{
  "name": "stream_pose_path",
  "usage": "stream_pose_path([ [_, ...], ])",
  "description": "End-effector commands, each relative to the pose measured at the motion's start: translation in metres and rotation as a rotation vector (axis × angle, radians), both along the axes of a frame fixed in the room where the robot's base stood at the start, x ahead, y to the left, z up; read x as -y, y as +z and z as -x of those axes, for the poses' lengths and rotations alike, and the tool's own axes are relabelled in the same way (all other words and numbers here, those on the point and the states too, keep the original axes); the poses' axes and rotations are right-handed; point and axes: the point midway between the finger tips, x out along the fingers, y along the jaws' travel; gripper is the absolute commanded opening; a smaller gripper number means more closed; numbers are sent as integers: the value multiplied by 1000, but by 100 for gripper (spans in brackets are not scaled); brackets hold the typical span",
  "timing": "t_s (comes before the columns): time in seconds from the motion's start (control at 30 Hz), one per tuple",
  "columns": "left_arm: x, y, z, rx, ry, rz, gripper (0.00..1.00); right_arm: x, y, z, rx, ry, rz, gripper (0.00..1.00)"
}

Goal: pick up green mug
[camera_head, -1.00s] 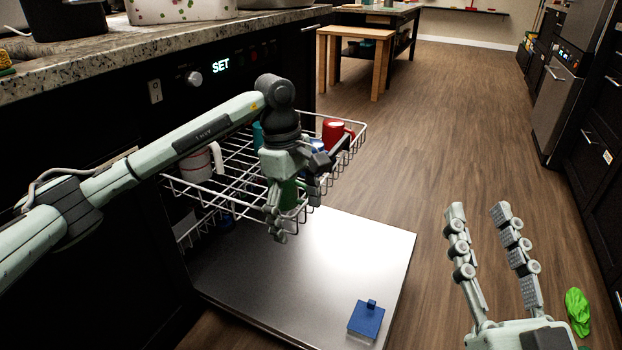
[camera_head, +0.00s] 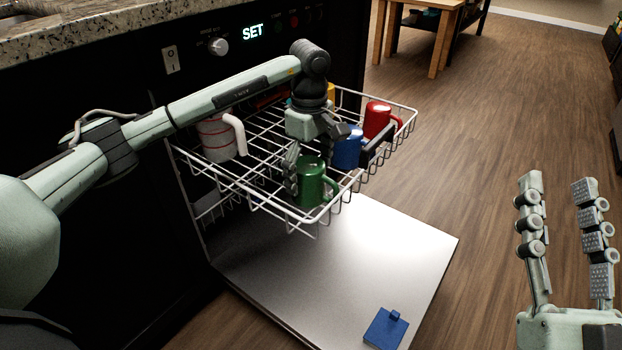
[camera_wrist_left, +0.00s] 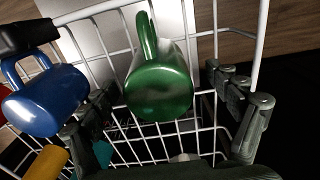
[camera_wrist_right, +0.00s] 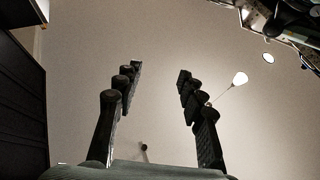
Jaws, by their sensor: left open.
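The green mug (camera_head: 313,184) sits in the front part of the white wire dish rack, its handle toward the right. My left gripper (camera_head: 316,162) is open just above and behind it, one finger at the mug's left side. In the left wrist view the green mug (camera_wrist_left: 160,88) lies between the two spread fingers (camera_wrist_left: 158,84), with visible gaps on both sides. My right gripper (camera_head: 558,182) is open and empty over the floor at the right. The right wrist view shows its fingers (camera_wrist_right: 160,75) apart with nothing between them.
The pulled-out rack (camera_head: 270,205) also holds a blue mug (camera_head: 347,150), a red mug (camera_head: 378,120), a striped white mug (camera_head: 216,140) and something yellow. A blue square object (camera_head: 386,328) lies on the open dishwasher door (camera_head: 330,265). The floor to the right is clear.

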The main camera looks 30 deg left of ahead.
Motion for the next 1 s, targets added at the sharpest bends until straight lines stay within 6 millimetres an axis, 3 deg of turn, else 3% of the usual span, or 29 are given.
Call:
stream_pose_path([
  [0.03, 1, -11, -1, -4, -1, 1, 89, 1, 1, 1, 16, -2, -6, 40],
  [0.2, 1, -29, -1, -1, -1, 1, 89, 3, 6, 3, 53, -5, -18, 40],
  [0.47, 1, -31, -2, 0, -2, 1, 89, 3, 8, 3, 59, -5, -20, 40],
  [1.0, 1, -30, -2, 2, -1, 1, 27, 3, 7, 3, 58, -5, -20, 40],
])
